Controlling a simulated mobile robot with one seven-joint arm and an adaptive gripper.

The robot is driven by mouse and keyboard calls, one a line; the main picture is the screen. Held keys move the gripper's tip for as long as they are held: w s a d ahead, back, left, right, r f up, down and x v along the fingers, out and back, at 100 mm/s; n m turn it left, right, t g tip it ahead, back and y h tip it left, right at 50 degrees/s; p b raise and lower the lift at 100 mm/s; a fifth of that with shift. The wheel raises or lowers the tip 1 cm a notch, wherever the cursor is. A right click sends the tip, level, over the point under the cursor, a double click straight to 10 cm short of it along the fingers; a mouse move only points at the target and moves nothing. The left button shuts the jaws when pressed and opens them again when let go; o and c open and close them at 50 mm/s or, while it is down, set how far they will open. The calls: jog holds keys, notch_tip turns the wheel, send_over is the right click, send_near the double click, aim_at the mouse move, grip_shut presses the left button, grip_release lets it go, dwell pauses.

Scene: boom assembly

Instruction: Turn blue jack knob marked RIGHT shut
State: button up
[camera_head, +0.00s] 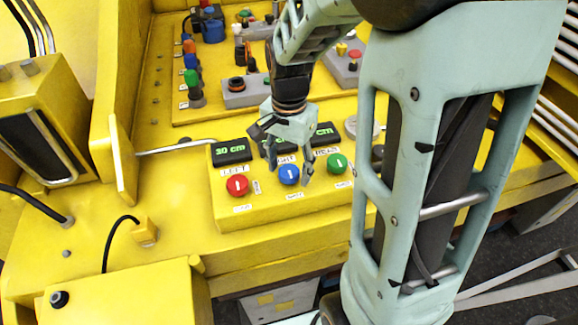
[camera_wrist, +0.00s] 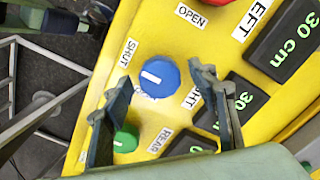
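The blue knob (camera_head: 289,175) sits on the yellow panel box between the red knob (camera_head: 237,185) and the green knob (camera_head: 337,163). In the wrist view the blue knob (camera_wrist: 160,76) has a white line on its left part. The SHUT label (camera_wrist: 130,53) is to its upper left, the OPEN label (camera_wrist: 191,17) to its upper right. The RIGHT label (camera_wrist: 193,98) is partly hidden by a finger. My gripper (camera_head: 291,174) is open and points down at the blue knob. Its fingertips appear on either side of it; contact cannot be told.
A display (camera_head: 231,151) above the LEFT label reads 30 cm. The green knob (camera_wrist: 126,139) shows beside my left finger in the wrist view. A metal rod (camera_head: 176,146) lies left of the panel. Levers and switches (camera_head: 193,88) stand behind.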

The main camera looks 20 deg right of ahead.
aim_at(289, 171)
notch_tip(289, 171, up, 12)
dwell(0.6)
